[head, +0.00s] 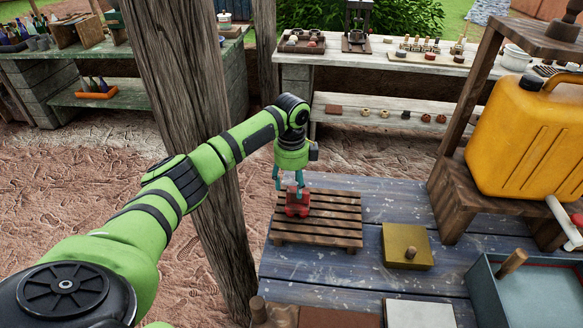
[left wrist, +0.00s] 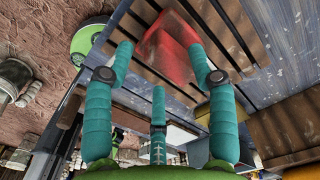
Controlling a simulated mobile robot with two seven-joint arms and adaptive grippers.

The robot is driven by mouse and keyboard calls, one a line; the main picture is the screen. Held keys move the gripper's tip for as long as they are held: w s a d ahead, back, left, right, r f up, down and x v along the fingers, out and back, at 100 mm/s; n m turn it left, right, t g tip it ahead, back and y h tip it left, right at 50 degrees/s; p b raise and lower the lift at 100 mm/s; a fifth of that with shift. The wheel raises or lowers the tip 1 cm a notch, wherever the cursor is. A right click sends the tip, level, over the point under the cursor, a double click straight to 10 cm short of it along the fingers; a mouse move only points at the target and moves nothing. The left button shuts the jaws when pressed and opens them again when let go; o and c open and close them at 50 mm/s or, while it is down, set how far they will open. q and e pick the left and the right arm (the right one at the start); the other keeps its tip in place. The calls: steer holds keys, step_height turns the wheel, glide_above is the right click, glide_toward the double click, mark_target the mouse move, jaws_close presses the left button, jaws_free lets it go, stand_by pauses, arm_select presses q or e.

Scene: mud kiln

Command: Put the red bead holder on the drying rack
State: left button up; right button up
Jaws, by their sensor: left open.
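The red bead holder (head: 297,204) sits on the slatted wooden drying rack (head: 335,227), near its back left part. In the left wrist view the holder (left wrist: 172,45) is a blurred red block against the rack's slats, just beyond the fingertips. My left gripper (head: 287,182) is directly above the holder, pointing down, with its teal fingers spread. In the left wrist view the left gripper (left wrist: 160,62) is open with nothing held. Whether a finger touches the holder cannot be told. My right gripper is not in view.
The rack lies on a blue-grey plank table (head: 375,265). A yellow block with a knob (head: 407,247) stands right of it, and a grey-blue tray (head: 525,290) further right. A yellow jerrycan (head: 525,135) sits on a wooden stand. A wooden post (head: 190,100) rises left of the table.

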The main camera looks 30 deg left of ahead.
arm_select(q)
step_height(320, 180, up, 8)
steer(key=b, duration=0.1)
steer(key=shift+r, duration=0.1)
stand_by(0.5)
